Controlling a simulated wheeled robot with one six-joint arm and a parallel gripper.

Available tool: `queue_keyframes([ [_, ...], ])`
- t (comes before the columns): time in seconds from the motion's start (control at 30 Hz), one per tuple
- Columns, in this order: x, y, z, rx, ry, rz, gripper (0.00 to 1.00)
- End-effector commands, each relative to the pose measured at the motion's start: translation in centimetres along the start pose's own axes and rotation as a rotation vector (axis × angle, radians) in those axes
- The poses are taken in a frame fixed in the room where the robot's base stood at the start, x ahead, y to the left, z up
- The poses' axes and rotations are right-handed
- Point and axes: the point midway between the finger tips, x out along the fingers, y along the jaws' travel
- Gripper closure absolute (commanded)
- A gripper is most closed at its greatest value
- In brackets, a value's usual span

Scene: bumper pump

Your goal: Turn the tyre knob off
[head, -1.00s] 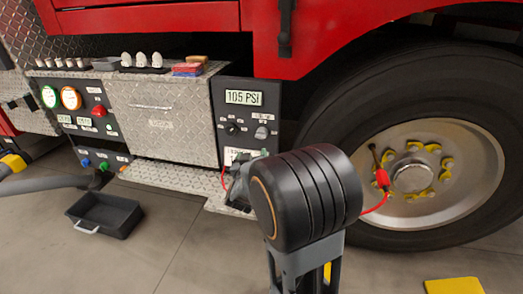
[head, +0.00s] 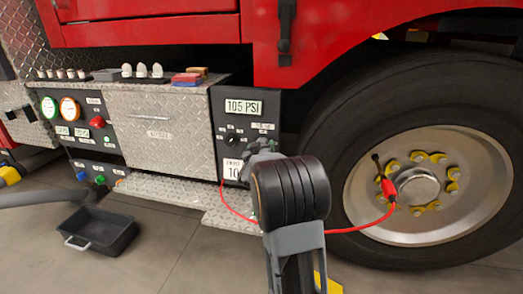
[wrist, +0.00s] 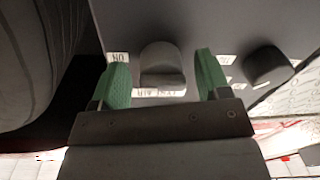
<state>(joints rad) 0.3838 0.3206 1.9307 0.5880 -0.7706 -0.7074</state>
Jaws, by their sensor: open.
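The tyre knob (wrist: 162,62) is a grey rounded knob on the dark panel. In the wrist view, which is upside down, a label that seems to read "TYRE AIR" lies beside it and an "ON" label to its left. My gripper (wrist: 162,78) is open, with one green finger on each side of the knob and visible gaps between. In the head view my gripper (head: 263,150) is at the panel's lower right and hides most of the knob. Whether the knob points to on or off is unclear.
A second dark knob (wrist: 266,64) sits close beside the right finger. The display (head: 243,107) above reads 105 PSI. A red hose (head: 232,208) runs from near the panel to the wheel (head: 430,185) at right. A black tray (head: 100,232) lies on the floor at left.

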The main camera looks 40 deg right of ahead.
Motion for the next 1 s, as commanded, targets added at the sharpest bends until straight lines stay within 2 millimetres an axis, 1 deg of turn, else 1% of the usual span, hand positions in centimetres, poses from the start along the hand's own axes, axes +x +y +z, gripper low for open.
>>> queue_keyframes([
  [0.13, 0.5, 0.01, -0.03, 0.0, 0.001, 0.0, 0.3],
  [0.4, 0.55, 0.01, -0.06, 0.0, 0.001, 0.0, 0.3],
  [0.87, 0.56, 0.11, -0.04, 0.001, 0.001, 0.002, 0.74],
  [1.0, 0.57, 0.19, -0.09, -0.005, 0.0, 0.003, 0.75],
])
